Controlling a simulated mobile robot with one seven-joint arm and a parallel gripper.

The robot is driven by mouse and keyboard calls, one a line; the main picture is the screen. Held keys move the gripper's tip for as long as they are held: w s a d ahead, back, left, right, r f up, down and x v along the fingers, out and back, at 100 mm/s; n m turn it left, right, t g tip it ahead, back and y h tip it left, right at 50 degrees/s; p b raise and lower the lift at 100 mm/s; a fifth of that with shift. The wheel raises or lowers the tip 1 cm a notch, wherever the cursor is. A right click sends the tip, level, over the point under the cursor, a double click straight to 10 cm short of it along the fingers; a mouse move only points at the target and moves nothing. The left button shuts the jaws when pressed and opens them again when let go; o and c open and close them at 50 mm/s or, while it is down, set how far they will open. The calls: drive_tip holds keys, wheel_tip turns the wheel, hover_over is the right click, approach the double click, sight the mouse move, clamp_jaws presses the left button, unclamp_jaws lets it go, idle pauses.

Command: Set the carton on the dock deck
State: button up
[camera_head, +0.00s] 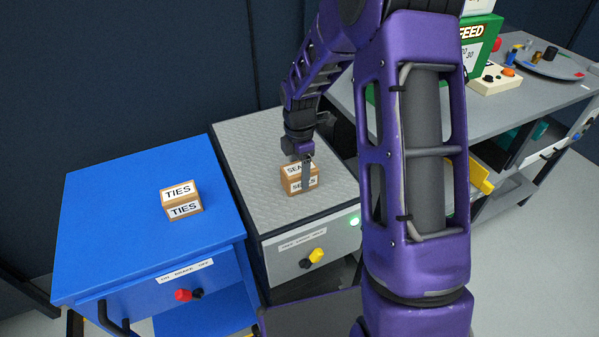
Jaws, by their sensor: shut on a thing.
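A small brown carton with white labels, partly covered and seeming to read SEALS (291,182), is at the grey textured deck (255,160) in the middle. My gripper (306,172) comes down on it from above and is shut on it, one finger crossing its labelled front. The carton looks upright, at or just over the deck; I cannot tell whether its underside touches. The far finger is hidden. The deck's right part is hidden behind my purple arm.
A blue cart (105,215) on the left bears another carton labelled TIES (182,197). A green light (354,221) and a yellow-black knob (317,256) are on the deck unit's front. A grey bench (525,100) with several items stands right. The deck's back left is clear.

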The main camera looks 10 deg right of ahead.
sight(300, 167)
drive_tip(key=shift+f, duration=0.15)
drive_tip(key=o, duration=1.5)
wheel_tip(300, 167, up, 12)
drive_tip(key=p, duration=0.1)
drive_tip(key=shift+r+p, duration=0.2)
drive_tip(key=shift+p, duration=0.15)
